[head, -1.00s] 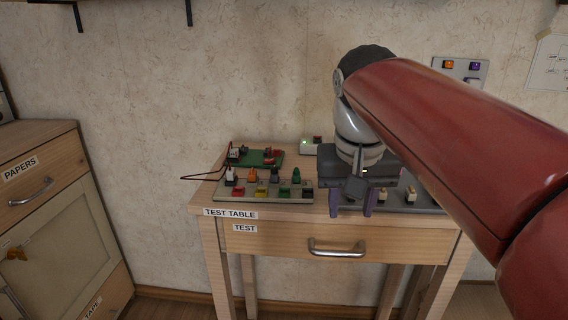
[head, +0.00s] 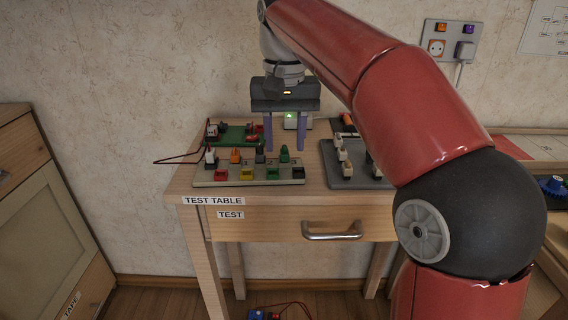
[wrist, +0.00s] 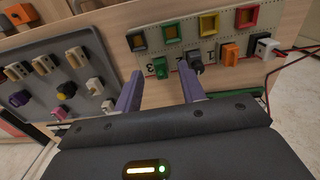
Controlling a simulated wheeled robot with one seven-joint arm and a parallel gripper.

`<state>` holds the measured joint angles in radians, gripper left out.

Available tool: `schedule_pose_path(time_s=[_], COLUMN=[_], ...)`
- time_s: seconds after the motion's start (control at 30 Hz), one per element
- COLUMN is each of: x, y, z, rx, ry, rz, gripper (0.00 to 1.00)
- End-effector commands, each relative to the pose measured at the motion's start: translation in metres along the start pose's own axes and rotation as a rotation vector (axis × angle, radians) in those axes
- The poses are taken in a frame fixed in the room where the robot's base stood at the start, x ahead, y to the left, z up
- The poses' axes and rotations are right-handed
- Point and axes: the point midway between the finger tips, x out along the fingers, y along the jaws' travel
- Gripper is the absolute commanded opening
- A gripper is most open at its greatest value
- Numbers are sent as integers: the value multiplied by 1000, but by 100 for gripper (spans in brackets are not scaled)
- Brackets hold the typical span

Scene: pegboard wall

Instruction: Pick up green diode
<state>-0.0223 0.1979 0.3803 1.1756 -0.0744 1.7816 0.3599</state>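The green diode (head: 284,153) stands upright at the right end of the back row on a beige board on the test table. In the wrist view the green diode (wrist: 160,68) shows just beyond the fingertips, in the gap between them. My gripper (head: 285,148) points down with its two purple fingers apart and nothing between them. In the wrist view the gripper (wrist: 161,76) is also open, and the dark diode (wrist: 195,62) is close to the tip of its right finger.
Orange (wrist: 228,52) and white (wrist: 262,45) pieces stand in the same row. Coloured sockets, such as a yellow one (head: 246,174), line the board's front. A grey board (head: 350,180) with several pieces lies right. A green circuit board (head: 240,132) with wires lies behind.

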Motion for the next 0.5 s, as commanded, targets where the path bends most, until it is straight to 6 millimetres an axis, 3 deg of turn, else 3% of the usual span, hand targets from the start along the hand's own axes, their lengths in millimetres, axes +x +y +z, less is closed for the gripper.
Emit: schedule_pose_path(time_s=[0.13, 0.4, 0.5], x=[18, 19, 19], y=[0, 0, 0], z=[0, 0, 0], rx=[1, 1, 1], ry=[0, 1, 1], rz=[0, -1, -1], gripper=[40, 40, 27])
